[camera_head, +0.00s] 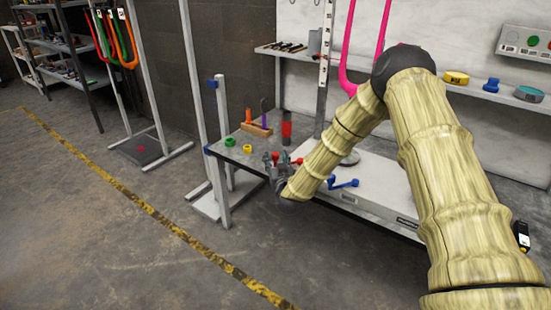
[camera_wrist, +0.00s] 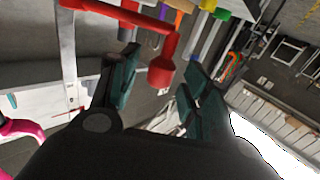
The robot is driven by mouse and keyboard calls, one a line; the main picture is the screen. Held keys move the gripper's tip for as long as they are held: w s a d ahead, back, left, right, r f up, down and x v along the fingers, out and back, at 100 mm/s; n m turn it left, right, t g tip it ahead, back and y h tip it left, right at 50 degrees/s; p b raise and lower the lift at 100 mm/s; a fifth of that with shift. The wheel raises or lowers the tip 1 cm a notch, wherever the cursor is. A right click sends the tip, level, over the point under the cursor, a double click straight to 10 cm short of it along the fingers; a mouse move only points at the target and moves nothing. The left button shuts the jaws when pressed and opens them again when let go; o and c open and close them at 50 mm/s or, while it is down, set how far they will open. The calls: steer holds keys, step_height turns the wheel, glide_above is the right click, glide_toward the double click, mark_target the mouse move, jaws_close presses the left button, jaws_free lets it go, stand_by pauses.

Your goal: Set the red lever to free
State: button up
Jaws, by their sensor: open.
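The red lever (camera_head: 297,161) shows in the head view at the front edge of the workbench, partly hidden by my gripper. In the wrist view the red lever (camera_wrist: 162,72) has a crossing arm and a shorter part ending in a round red knob. My gripper (camera_head: 274,172) is at the lever in the head view. In the wrist view my gripper (camera_wrist: 161,66) is open, with the red knob appearing between its two dark green fingers. I cannot tell whether a finger touches it. No "free" marking is readable.
A blue lever (camera_head: 345,183) sits on the bench front, right of my gripper. Yellow and green rings (camera_head: 247,149) and a wooden block with upright handles (camera_head: 257,130) are on the bench (camera_head: 225,155). A white-grey post (camera_head: 220,150) stands left of it.

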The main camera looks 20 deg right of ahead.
steer(key=shift+w+d, duration=0.15)
steer(key=shift+w, duration=1.05)
jaws_close()
